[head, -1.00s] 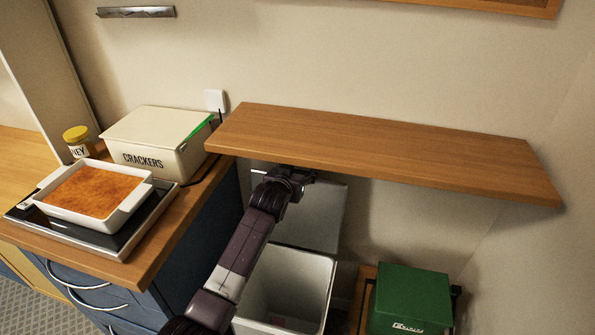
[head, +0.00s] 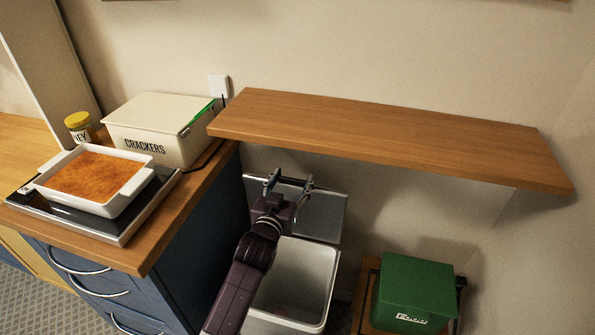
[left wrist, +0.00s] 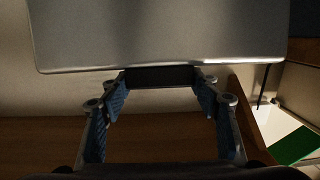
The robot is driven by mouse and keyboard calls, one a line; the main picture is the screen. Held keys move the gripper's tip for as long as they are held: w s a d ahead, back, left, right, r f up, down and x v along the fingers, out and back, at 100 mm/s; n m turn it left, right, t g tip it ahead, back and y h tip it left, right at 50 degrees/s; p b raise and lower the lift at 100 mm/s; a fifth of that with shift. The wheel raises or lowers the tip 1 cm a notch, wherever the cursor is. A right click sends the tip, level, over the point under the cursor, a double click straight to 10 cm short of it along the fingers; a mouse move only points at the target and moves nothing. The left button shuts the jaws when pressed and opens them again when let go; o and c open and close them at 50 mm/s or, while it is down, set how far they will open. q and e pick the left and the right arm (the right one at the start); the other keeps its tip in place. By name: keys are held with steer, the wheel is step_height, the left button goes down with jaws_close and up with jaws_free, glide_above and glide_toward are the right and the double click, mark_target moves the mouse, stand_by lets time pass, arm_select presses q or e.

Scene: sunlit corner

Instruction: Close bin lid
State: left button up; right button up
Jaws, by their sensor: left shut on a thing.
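The bin (head: 295,285) is a pale open-topped box below the wooden shelf, and I see into it. Its grey lid (head: 322,215) stands raised behind the opening, near the wall. My left gripper (head: 288,182) is at the upper part of the lid, below the shelf's front edge. In the left wrist view the lid (left wrist: 160,35) fills the top, and a dark bar at its edge lies between the fingertips of my gripper (left wrist: 160,82). The gripper is shut on the lid there. My right gripper is not in view.
The wooden shelf (head: 390,140) overhangs the lid closely. The blue cabinet (head: 195,245) stands left of the bin, with a crackers box (head: 160,125) and a baking dish (head: 95,180) on top. A green box (head: 415,290) sits to the right.

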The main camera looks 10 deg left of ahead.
arm_select(q)
steer(key=shift+t, duration=0.5)
steer(key=s+f, duration=0.1)
steer(key=s, duration=0.1)
steer(key=s+f, duration=0.1)
steer(key=s, duration=0.5)
steer(key=shift+s+a+f, duration=0.15)
steer(key=shift+f, duration=0.25)
steer(key=shift+s+f, duration=0.45)
steer(key=shift+s, duration=0.3)
